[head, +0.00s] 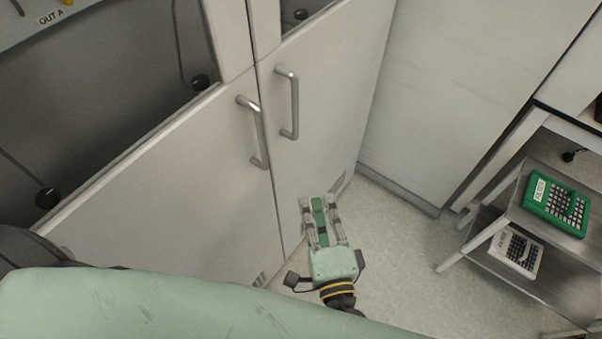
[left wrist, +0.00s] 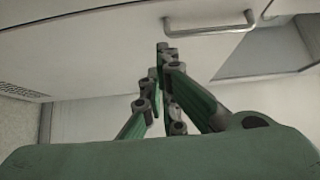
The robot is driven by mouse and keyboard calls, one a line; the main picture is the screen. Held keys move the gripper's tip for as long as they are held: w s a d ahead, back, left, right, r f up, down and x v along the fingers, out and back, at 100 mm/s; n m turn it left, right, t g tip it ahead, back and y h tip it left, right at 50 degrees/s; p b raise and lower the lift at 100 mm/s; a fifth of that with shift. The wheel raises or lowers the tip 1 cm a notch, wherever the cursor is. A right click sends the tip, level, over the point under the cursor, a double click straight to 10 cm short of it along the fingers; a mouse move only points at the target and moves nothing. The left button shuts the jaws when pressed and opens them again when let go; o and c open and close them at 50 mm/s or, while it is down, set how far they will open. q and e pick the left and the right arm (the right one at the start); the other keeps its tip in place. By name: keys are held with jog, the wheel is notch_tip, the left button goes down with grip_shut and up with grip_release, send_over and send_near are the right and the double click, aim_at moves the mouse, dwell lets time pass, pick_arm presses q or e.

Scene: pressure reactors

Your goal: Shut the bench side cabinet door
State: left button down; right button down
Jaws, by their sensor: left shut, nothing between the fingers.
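The bench side cabinet has two pale grey doors side by side in the head view. The left door (head: 175,190) has a bar handle (head: 252,130) near its upper right corner. The right door (head: 325,90) has a bar handle (head: 290,102) by the seam. Both doors look close to flush; I cannot tell how far either stands open. My left gripper (head: 318,205) is shut and empty, low in front of the right door, below the handles. In the left wrist view, its fingers (left wrist: 163,50) point towards a pale panel with a bar handle (left wrist: 210,28); contact cannot be told.
A large pale panel (head: 460,80) stands right of the doors. Pale floor (head: 400,270) is clear between the gripper and the shelves.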

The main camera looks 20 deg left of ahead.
pick_arm(q)
jog(key=s+a+p+x, duration=0.1)
jog(key=a+p+x, duration=0.1)
jog(key=x, duration=1)
jog(key=shift+a+p, duration=0.35)
jog(key=shift+p, duration=0.35)
jog(key=shift+f, duration=0.1)
